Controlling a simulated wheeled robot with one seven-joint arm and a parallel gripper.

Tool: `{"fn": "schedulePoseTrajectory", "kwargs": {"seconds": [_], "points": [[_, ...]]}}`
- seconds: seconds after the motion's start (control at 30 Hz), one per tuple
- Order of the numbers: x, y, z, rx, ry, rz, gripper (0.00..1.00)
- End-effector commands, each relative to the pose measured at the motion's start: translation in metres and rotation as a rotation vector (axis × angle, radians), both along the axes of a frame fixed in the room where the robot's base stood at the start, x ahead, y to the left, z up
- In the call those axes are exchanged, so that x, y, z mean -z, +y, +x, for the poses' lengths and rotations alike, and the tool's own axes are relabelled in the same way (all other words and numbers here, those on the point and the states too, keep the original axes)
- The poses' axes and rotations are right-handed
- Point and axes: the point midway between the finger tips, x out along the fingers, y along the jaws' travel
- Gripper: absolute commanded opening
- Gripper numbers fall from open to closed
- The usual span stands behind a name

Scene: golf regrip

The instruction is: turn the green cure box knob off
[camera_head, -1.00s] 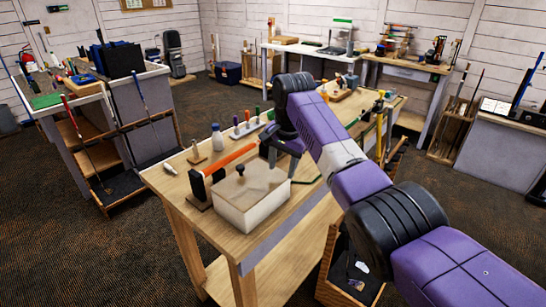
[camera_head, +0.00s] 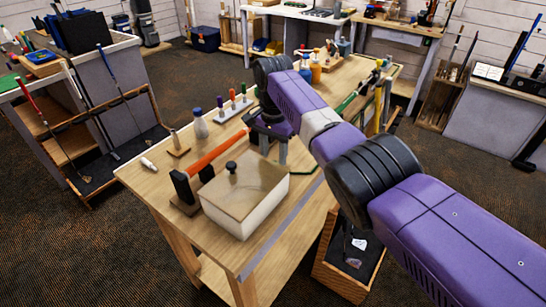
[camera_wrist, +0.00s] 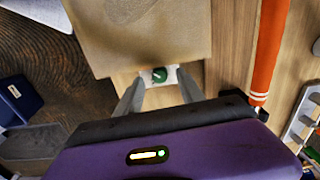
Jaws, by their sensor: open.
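The cure box (camera_head: 262,207) is a pale box with a tan lid and a black knob on top, standing at the near end of the workbench. In the wrist view its lid (camera_wrist: 140,38) fills the top middle. The green knob (camera_wrist: 160,75) sits on a small white plate at the box's edge; its setting is too small to read. My gripper (camera_head: 274,155) points down behind the box in the head view, where the green knob is hidden. In the wrist view my open gripper (camera_wrist: 159,80) has one finger on each side of the knob, with gaps showing.
An orange shaft (camera_head: 215,150) lies beside the box in a black holder and runs close to my gripper on the right in the wrist view (camera_wrist: 266,50).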

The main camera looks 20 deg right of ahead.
Motion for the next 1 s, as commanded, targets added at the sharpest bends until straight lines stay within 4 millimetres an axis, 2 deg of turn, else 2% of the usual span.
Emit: {"fn": "schedulePoseTrajectory", "kwargs": {"seconds": [0.2, 0.47, 0.5, 0.7, 0.73, 1.0], "points": [[0.017, 0.0, 0.0, -0.001, 0.0, -0.001, 0.45], [0.019, 0.0, 0.0, -0.001, -0.001, 0.0, 0.45], [0.019, 0.0, 0.0, -0.001, -0.001, 0.0, 0.43], [0.018, 0.0, 0.0, -0.001, -0.001, -0.001, 0.04], [0.018, 0.0, 0.0, -0.001, -0.001, -0.001, 0.0], [0.018, 0.0, 0.0, -0.052, -0.001, 0.001, 0.0]]}}
